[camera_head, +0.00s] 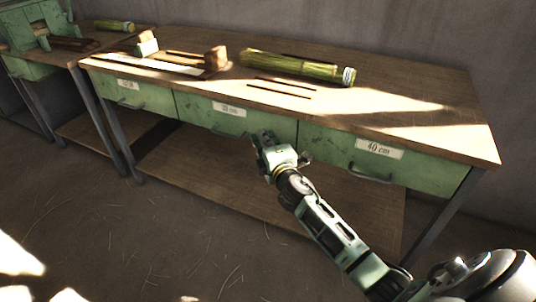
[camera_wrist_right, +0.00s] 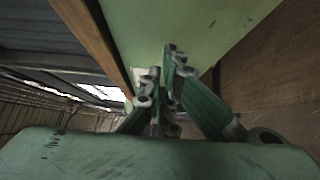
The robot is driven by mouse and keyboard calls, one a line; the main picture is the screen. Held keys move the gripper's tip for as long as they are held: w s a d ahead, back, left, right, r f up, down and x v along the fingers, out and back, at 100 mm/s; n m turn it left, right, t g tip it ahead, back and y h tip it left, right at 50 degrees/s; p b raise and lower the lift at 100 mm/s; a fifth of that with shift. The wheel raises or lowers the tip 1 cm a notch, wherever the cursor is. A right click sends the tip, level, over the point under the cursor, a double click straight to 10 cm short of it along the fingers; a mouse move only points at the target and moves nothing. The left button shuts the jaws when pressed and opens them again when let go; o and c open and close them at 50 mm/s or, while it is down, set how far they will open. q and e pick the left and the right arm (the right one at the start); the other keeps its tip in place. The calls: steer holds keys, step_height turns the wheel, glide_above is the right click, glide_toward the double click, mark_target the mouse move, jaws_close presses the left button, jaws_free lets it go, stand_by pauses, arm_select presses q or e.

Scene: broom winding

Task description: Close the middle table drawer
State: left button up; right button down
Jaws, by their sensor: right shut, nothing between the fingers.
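The middle table drawer (camera_head: 200,107) is a green front with a white label and a dark handle (camera_head: 228,134), under the wooden tabletop. Its front looks about in line with the drawers on both sides; I cannot tell whether a small gap remains. My right gripper (camera_head: 262,137) is shut and empty, at the right end of the middle drawer front, and hides part of it. In the right wrist view the shut fingers (camera_wrist_right: 168,70) point at a green front (camera_wrist_right: 190,25) close ahead. I cannot tell if they touch it. My left gripper is out of view.
The left drawer (camera_head: 130,94) and the right drawer labelled 40 cm (camera_head: 410,165) flank the middle one. A bundle of green straw (camera_head: 290,66) and wooden blocks lie on the tabletop (camera_head: 440,95). A lower shelf (camera_head: 330,205) is below. The floor in front is clear.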

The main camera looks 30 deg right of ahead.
steer(key=s+a, duration=0.2)
steer(key=s, duration=0.8)
